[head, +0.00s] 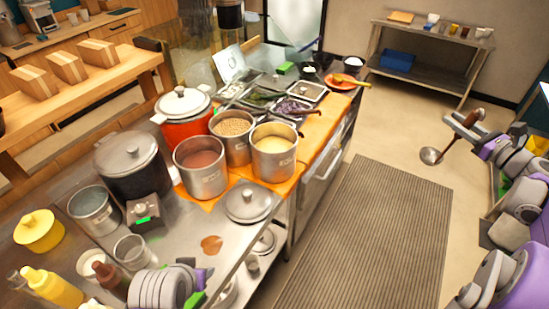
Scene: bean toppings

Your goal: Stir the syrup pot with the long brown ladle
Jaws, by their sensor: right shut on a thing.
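My right gripper (467,127) is at the right, out over the floor and well away from the counter. It is shut on a ladle (431,155) with a brown handle end and a round metal bowl hanging down at the left. Three open metal pots stand together on the counter: one with reddish-brown contents (201,162), one with beans (232,127) and one with pale yellow contents (274,144). I cannot read their labels, so I cannot tell which is the syrup pot. My left arm shows at the bottom; its gripper is not visible.
A lidded orange pot (187,128) and a lidded dark cooker (132,165) stand beside the open pots. A loose metal lid (248,202) lies in front. Topping trays (262,98) are behind. A striped mat (365,235) covers clear floor between counter and ladle.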

